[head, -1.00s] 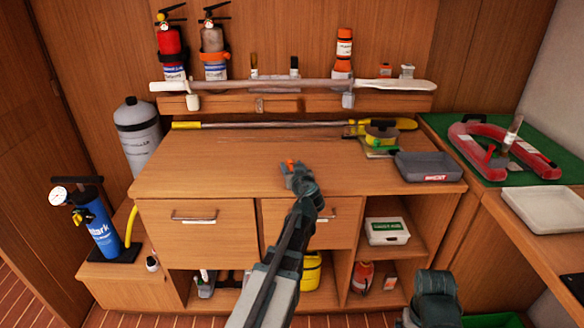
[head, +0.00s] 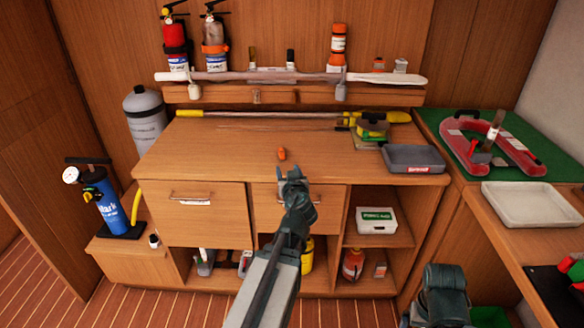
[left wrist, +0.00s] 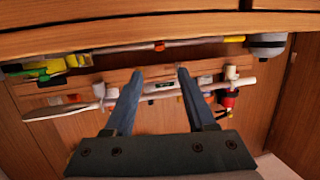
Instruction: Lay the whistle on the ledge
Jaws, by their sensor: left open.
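The whistle seems to be the small orange piece (head: 282,154) lying on the wooden cabinet top (head: 230,150). The ledge seems to be the narrow wooden shelf (head: 300,98) on the back wall, above the cabinet top. My left gripper (head: 293,176) is open and empty, at the cabinet's front edge, just nearer to me than the whistle and apart from it. In the left wrist view its two fingers (left wrist: 160,75) are spread, with the shelf beyond. A small orange spot shows there near the cabinet edge; I cannot tell if it is the whistle. My right gripper's jaws are not visible.
Two extinguishers (head: 175,45), an orange-capped bottle (head: 337,48) and small items stand along the shelf, with a long white-ended bar (head: 300,77) before them. A yellow-ended pole (head: 270,114), a grey tray (head: 414,158) and a yellow-black item lie on the cabinet top. Its middle is clear.

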